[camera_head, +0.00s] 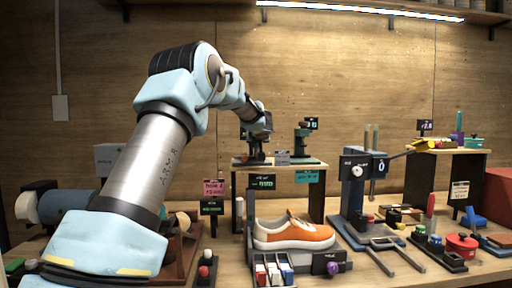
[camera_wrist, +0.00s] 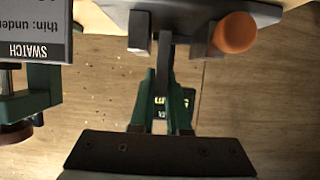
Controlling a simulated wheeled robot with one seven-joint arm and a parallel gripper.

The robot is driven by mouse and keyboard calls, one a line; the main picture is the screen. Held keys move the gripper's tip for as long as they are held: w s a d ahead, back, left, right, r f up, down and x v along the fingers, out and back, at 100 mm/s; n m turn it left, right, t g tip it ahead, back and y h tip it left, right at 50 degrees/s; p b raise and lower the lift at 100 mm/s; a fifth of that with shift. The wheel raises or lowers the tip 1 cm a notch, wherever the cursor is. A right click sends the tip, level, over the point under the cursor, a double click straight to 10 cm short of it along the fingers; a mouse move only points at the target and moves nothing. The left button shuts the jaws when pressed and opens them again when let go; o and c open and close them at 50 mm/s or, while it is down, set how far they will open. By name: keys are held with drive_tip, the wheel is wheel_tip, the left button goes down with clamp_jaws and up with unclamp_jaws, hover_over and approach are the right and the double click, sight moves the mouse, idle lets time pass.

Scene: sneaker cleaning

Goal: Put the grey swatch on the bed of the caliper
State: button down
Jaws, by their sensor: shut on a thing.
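My gripper (camera_head: 258,150) hangs over the left side of the small black raised stand at the back. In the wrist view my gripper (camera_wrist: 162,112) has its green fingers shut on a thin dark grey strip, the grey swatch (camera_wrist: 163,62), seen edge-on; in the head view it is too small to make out. The caliper (camera_head: 303,143) appears to be the green upright device with a small display, on the right of that stand, apart from my gripper. A green device with a brown knob (camera_wrist: 20,108) shows at the wrist view's left edge, probably the caliper.
A grey block (camera_head: 283,158) sits between my gripper and the green device. In the wrist view, a grey fixture with an orange knob (camera_wrist: 235,32) lies close beyond the fingertips, and a swatch sign (camera_wrist: 35,32) is at upper left. An orange sneaker (camera_head: 292,234) stands in front.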

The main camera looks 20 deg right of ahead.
drive_tip(key=shift+f, duration=0.55)
drive_tip(key=c, duration=0.9)
unclamp_jaws()
drive_tip(key=shift+r, duration=0.2)
drive_tip(key=v, duration=1.2)
drive_tip(key=shift+r+b, duration=0.35)
drive_tip(key=shift+b, duration=0.05)
